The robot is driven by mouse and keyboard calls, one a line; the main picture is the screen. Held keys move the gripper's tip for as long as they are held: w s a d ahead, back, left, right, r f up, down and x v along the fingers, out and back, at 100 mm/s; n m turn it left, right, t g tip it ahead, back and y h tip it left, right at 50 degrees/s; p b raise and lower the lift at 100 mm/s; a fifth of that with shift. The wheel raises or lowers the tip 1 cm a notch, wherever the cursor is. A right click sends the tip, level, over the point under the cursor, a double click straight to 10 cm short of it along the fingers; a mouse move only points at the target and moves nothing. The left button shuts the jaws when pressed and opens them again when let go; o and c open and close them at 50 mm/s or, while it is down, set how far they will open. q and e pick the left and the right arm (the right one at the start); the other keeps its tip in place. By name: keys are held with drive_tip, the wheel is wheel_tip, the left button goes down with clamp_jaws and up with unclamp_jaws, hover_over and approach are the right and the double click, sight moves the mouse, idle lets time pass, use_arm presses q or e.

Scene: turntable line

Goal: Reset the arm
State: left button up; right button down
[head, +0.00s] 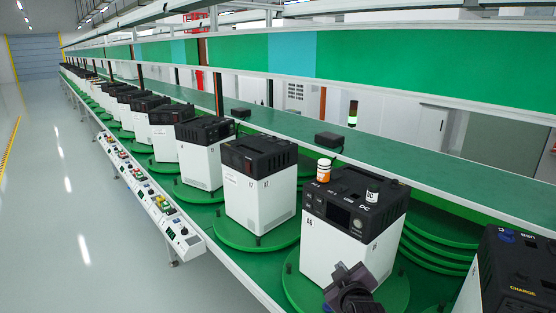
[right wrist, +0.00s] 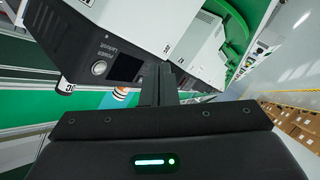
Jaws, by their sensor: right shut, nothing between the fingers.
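My right gripper (head: 347,275) shows at the bottom of the head view, in front of the nearest white box with a black top (head: 335,240). In the right wrist view its fingers (right wrist: 158,80) are together and empty, pointing toward the tilted picture of the box (right wrist: 125,65). I cannot tell whether the fingers touch the box. My left gripper is in neither view.
The box stands on a green turntable (head: 395,294). An orange and white cylinder (head: 324,170) and a white cylinder (head: 372,194) stand on its top. Another box (head: 520,262) is at the right edge. More boxes recede left. A control panel (head: 182,236) edges the open grey floor (head: 60,220).

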drive_tip(key=s+f+m+g+y, duration=0.1)
drive_tip(key=s+f+m+g, duration=0.3)
drive_tip(key=s, duration=1.1)
drive_tip(key=s+f+m+g, duration=0.1)
drive_tip(key=s+f+g, duration=0.5)
drive_tip(key=s, duration=1)
wheel_tip(320, 180, down, 31)
drive_tip(key=s+g+b, duration=0.2)
drive_tip(key=b, duration=0.1)
drive_tip(key=s+d+f+g+b, duration=0.1)
drive_tip(key=s+d+f+b, duration=0.2)
drive_tip(key=s+f, duration=1.6)
wheel_tip(320, 180, down, 3)
drive_tip(key=shift+s+d+f+g, duration=0.1)
drive_tip(key=shift+s+d+g, duration=0.2)
drive_tip(key=shift+s+d, duration=0.15)
